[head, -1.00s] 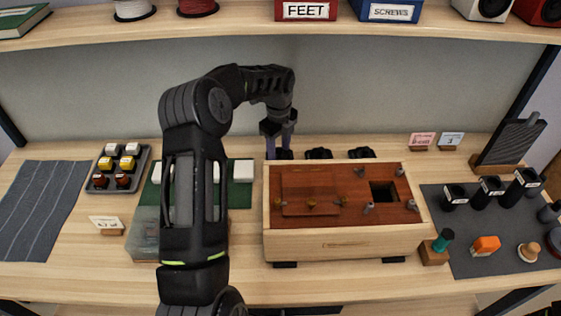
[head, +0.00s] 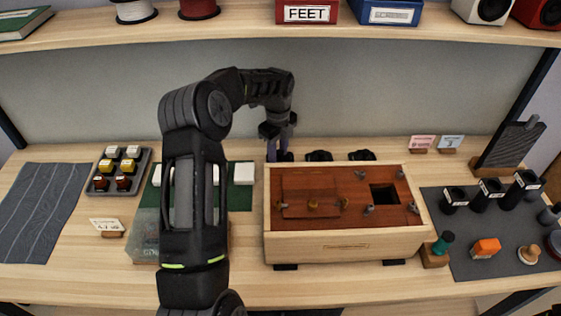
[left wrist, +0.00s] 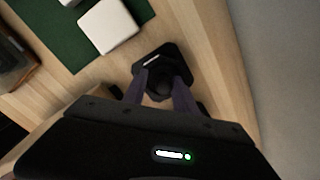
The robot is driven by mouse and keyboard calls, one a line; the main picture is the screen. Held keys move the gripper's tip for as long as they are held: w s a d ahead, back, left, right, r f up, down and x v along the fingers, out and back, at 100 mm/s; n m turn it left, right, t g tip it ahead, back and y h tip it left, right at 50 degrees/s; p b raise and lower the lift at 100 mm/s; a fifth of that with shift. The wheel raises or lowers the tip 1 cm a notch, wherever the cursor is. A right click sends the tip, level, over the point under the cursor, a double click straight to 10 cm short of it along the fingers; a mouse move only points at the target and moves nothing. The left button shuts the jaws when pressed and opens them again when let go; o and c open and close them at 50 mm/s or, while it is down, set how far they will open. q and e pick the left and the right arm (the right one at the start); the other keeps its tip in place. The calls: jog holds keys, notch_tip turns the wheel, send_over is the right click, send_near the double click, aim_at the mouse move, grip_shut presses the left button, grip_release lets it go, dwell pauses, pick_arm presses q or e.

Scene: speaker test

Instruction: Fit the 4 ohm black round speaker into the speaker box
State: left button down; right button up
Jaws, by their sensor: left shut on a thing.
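The wooden speaker box (head: 345,245) lies on the bench, its reddish top panel facing up with a square dark opening (head: 384,194) at right. Small black units stand behind it; two show clearly, a middle one (head: 319,156) and a right one (head: 362,155). My left gripper (head: 279,154) reaches down behind the box's left rear corner. In the left wrist view, its fingers (left wrist: 160,87) are shut on a black round piece, seemingly a speaker, at a black square base (left wrist: 178,55) with a white mark. Its ohm label is unreadable. My right gripper is not in view.
A green mat (head: 241,198) with white blocks and a tray (head: 100,184) of small parts are at left. A dark mat (head: 470,262) with black cups and knobs is at right. The shelf (head: 250,37) overhangs the back. Bare wood shows in front of the box.

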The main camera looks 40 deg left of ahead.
pick_arm(q)
jog(key=shift+d+f, duration=0.5)
jog(key=shift+f, duration=0.1)
jog(key=shift+w+r+p, duration=0.2)
jog(key=shift+r+p, duration=0.1)
jog(key=shift+p, duration=0.05)
jog(key=shift+w+a+r+p, duration=0.1)
jog(key=shift+w+r+p, duration=0.05)
jog(key=shift+r+p, duration=0.25)
jog(key=shift+a+r+p, duration=0.2)
jog(key=shift+r+p, duration=1.1)
jog(key=shift+r, duration=1.1)
